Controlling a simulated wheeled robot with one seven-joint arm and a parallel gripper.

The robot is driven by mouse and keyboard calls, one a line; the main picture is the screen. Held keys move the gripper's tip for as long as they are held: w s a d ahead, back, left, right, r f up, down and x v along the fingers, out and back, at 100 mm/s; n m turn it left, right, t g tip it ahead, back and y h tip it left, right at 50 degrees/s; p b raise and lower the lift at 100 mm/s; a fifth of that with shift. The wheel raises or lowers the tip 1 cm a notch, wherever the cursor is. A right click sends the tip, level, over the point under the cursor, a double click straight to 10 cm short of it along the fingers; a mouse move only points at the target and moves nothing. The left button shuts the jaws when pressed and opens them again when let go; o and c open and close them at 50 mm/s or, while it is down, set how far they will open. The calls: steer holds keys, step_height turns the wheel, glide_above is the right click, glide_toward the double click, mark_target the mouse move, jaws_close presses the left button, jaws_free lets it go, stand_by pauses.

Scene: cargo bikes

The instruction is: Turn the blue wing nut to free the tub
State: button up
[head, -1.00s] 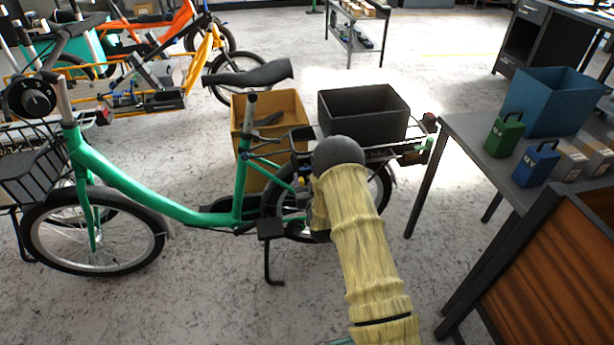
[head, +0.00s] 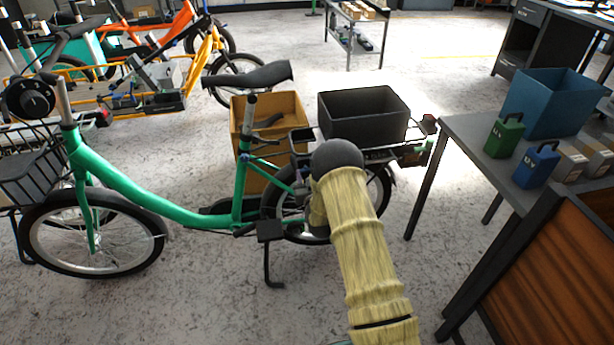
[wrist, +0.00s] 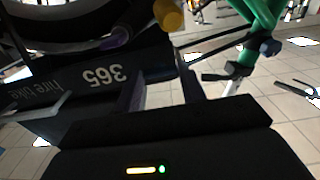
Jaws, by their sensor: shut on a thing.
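The black tub (head: 362,115) sits upright on the rear rack of the green bike. My gripper (wrist: 162,80) shows in the wrist view with its two dark fingers a little apart, shut on the blue wing nut; the grip itself is hard to make out. A purple-blue part (wrist: 121,37) shows just left of the fingers, and a yellow cylinder (wrist: 168,15) beyond them. In the head view my arm hides the gripper and the wing nut, beside the rear wheel below the rack.
The green bike frame (head: 150,200) stands left of my arm. A tan box (head: 285,108) is left of the tub. A grey table (head: 470,130) at right carries a blue bin (head: 555,100) and green and blue packs. A dark panel marked 365 (wrist: 75,80) is close to the fingers.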

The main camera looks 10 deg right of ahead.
steer(key=shift+n, duration=0.3)
steer(key=n+b, duration=0.2)
steer(key=n, duration=1.1)
steer(key=shift+a+b, duration=0.2)
steer(key=shift+b, duration=0.1)
steer(key=shift+d+f+n, duration=0.1)
steer(key=shift+d+n, duration=0.05)
steer(key=shift+n, duration=2.05)
steer(key=o, duration=1)
